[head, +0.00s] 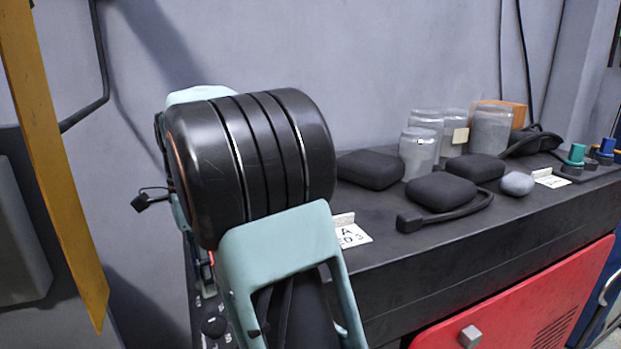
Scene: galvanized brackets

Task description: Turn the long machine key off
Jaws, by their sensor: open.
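I cannot make out the long machine key for certain. A narrow dark panel (209,300) with white markings shows at the lower left, mostly behind my arm. A round dark knob (213,326) sits on it. A small black piece (145,199) with a thin loop juts out left of my arm; I cannot tell what it is. My black and teal arm fills the middle of the view.
A black bench top (390,240) holds black pouches (442,192), cloudy jars (418,152), an orange box (515,113) and a white label card (352,235). A red door (520,305) is below. A yellow post (50,150) stands at the left.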

